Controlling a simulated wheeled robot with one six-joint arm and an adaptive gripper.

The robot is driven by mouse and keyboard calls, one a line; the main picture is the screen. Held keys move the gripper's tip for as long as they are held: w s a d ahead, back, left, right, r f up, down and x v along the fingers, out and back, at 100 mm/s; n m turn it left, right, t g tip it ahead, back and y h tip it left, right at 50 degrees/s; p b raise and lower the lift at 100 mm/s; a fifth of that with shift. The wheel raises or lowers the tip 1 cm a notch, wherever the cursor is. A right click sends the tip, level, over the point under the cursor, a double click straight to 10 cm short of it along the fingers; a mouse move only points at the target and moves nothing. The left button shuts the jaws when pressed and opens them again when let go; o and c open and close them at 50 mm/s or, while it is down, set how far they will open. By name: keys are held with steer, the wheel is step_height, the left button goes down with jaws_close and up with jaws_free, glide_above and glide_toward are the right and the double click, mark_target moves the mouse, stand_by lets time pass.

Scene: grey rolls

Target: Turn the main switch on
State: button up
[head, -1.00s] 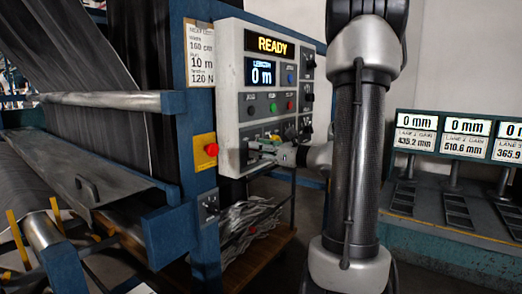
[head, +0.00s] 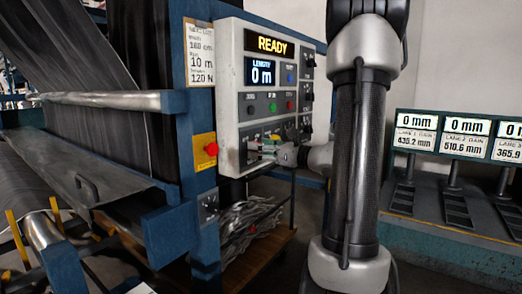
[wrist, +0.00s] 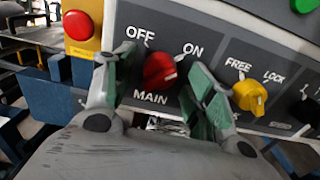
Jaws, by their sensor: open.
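The main switch (wrist: 160,70) is a red round knob on the grey control panel, between the OFF and ON labels and above the word MAIN in the wrist view. A white mark shows on its right side; I cannot tell if it lines up exactly with ON. My gripper (wrist: 154,76) is open, with one green-padded finger left of the knob and the other right of it. I see no clear contact. In the head view my gripper (head: 266,147) is at the panel's lower part and hides the knob.
A yellow FREE/LOCK knob (wrist: 250,97) sits close beside my right finger. A red emergency button on a yellow box (head: 211,149) is left of the panel. The control panel (head: 234,100) reads READY and 0 m. A blue frame post (head: 205,240) stands below left.

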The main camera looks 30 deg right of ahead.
steer(key=v, duration=1.1)
steer(key=shift+s, duration=0.3)
steer(key=shift+d+f, duration=0.1)
steer(key=shift+d, duration=0.05)
steer(key=s+a+f+n+g+h, duration=0.1)
steer(key=s+a+f+n+g, duration=0.2)
steer(key=s+f+n+g, duration=0.45)
steer(key=s+a+f+n+g+h, duration=0.1)
steer(key=s+a+f+n+g, duration=0.4)
steer(key=s+n, duration=0.5)
steer(key=w+a+r+n+h, duration=0.3)
steer(key=r+n, duration=0.4)
steer(key=n, duration=0.7)
steer(key=shift+a+r+h, duration=0.4)
steer(key=shift+a+h, duration=0.4)
steer(key=shift+h, duration=0.1)
